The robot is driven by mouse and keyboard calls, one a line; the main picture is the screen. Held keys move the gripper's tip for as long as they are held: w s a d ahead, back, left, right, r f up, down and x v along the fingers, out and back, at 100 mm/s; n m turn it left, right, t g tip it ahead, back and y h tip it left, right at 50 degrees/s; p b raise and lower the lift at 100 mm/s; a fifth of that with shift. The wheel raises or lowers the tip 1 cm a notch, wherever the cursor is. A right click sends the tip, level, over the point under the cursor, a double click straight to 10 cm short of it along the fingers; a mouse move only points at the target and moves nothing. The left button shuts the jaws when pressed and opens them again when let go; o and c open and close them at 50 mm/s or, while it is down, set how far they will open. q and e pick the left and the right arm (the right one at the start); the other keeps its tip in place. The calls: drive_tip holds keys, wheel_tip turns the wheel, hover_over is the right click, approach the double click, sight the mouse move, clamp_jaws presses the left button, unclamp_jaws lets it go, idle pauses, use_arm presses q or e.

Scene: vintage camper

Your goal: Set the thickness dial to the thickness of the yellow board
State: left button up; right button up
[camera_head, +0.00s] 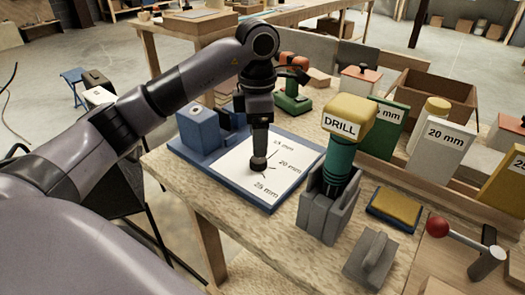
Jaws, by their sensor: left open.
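The thickness dial is on a white plate (235,165) with marks reading 15 mm, 20 mm and 25 mm, set on a blue base (190,158). A dark round knob (258,164) sits at its middle. My left gripper (259,150) points straight down over the knob, open; I cannot tell whether its fingers touch the knob. The gripper hides most of the dial's centre, so its setting is unclear. The yellow board (503,184) stands at the right edge, its label starting "25" and cut off by the frame. My right gripper is not in view.
A drill with a yellow top (348,113) stands in a grey holder (318,212) right of the dial. A white 20 mm board (433,153) and a green board (381,140) stand behind it. A red-knobbed lever (437,226) and a yellow-topped pad (396,206) are nearby.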

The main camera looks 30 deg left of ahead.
sight(258, 163)
use_arm(q)
wheel_tip(258, 163, down, 6)
drive_tip(key=shift+s+r, duration=0.1)
drive_tip(key=shift+c, duration=0.4)
drive_tip(key=c, duration=1)
